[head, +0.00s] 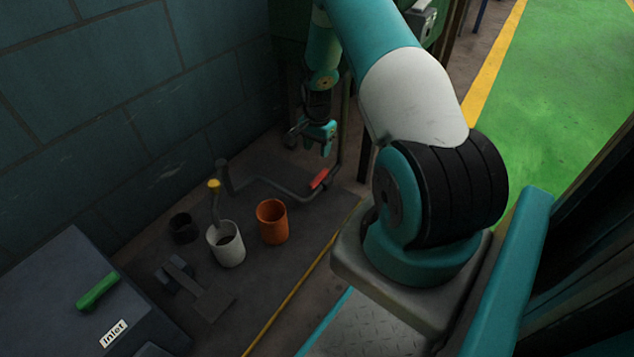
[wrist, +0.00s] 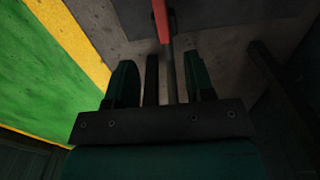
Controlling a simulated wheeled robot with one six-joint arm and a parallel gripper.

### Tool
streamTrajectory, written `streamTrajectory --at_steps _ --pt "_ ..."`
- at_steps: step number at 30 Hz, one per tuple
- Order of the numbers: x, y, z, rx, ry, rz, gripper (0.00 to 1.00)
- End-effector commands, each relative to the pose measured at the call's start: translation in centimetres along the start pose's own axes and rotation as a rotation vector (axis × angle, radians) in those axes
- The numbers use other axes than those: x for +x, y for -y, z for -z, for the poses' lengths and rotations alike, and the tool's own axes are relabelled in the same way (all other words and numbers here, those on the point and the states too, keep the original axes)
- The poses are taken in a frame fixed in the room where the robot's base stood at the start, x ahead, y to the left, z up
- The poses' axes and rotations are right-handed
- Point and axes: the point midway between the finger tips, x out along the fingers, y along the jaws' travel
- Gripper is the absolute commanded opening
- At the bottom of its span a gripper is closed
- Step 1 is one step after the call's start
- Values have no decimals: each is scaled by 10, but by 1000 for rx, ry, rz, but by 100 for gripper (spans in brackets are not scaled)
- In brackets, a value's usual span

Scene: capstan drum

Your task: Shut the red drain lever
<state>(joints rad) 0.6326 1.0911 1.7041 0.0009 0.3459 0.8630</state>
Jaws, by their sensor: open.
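The red drain lever shows as a red grip (head: 319,179) on the end of a bent grey rod, which runs left to a dark upright post (head: 224,176) near the wall. My gripper (head: 318,148) is open and points down, above and close to the red grip. In the wrist view, the red grip (wrist: 164,20) lies beyond the fingertips, and a grey rod runs from it down the picture. That rod appears in line with the gap of my gripper (wrist: 161,64). I cannot tell how deep it is between the fingers. Nothing is held.
An orange cup (head: 272,222), a white cup (head: 226,245) with a yellow-tipped handle (head: 214,185) and a black cup (head: 183,229) stand left of the lever. A grey box labelled Inlet (head: 113,333) bears a green handle (head: 98,291). A block wall (head: 110,90) closes the left side.

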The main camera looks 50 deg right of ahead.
Motion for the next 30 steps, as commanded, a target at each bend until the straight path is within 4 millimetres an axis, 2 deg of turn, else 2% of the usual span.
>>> streamTrajectory --at_steps 1,3,9,15,21,30 --pt "20 0 -1 -1 2 -1 49" --pt "36 0 -1 -2 2 -2 49" --pt "82 0 -1 -3 2 -1 49" --pt "116 0 -1 -3 2 -1 49" --pt "130 0 -1 -3 1 0 49" --pt "130 0 -1 -3 1 0 49"
